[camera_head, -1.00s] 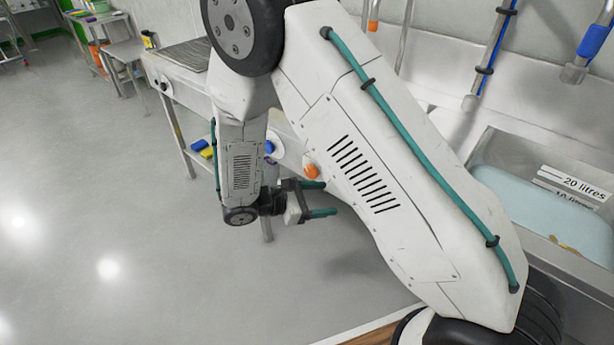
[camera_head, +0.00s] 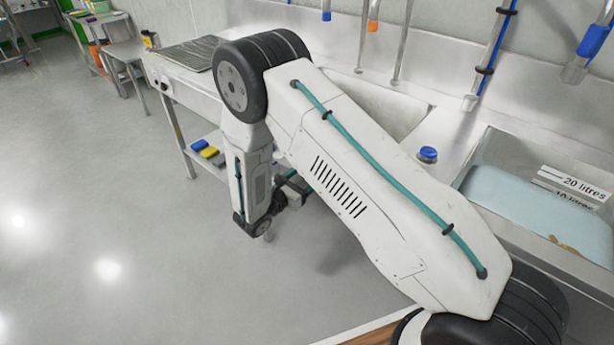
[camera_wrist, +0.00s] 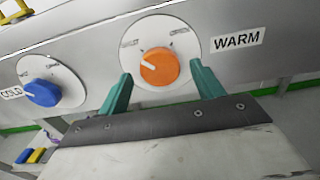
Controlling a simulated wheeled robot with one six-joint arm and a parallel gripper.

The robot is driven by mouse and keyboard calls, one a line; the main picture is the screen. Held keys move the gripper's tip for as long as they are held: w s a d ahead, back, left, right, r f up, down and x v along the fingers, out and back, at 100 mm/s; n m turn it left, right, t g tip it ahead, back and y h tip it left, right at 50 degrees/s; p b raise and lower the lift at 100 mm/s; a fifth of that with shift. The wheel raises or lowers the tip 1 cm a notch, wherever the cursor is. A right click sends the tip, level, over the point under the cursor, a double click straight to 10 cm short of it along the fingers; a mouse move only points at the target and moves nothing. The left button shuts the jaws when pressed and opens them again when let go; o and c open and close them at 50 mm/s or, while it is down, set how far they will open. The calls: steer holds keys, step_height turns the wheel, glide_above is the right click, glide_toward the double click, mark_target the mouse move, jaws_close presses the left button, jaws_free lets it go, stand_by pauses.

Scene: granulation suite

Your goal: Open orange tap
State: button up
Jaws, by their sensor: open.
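The orange tap (camera_wrist: 159,68) is a round knob with a white pointer mark, on a pale dial plate on the sink's front panel. A "WARM" label (camera_wrist: 237,40) is to its right in the wrist view. My gripper (camera_wrist: 158,88) is open, its two teal fingers at the knob's lower left and lower right. I cannot tell whether either finger touches the knob. The pointer aims to the upper left. In the head view my arm hides the orange tap and most of my gripper.
A blue knob (camera_wrist: 43,92) labelled "COLD" sits to the left on the same panel. In the head view, another blue knob (camera_head: 427,154) stands by the basin of bluish water (camera_head: 520,205). Blue and yellow items (camera_head: 205,148) lie on a low shelf. The floor at left is clear.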

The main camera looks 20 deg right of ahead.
steer(key=shift+w+d, duration=0.25)
steer(key=shift+d, duration=0.2)
steer(key=c, duration=1)
steer(key=shift+w+a+r+m, duration=0.1)
steer(key=shift+m, duration=4.35)
steer(key=shift+w+r+m, duration=0.1)
steer(key=shift+m, duration=4.35)
steer(key=shift+f, duration=0.1)
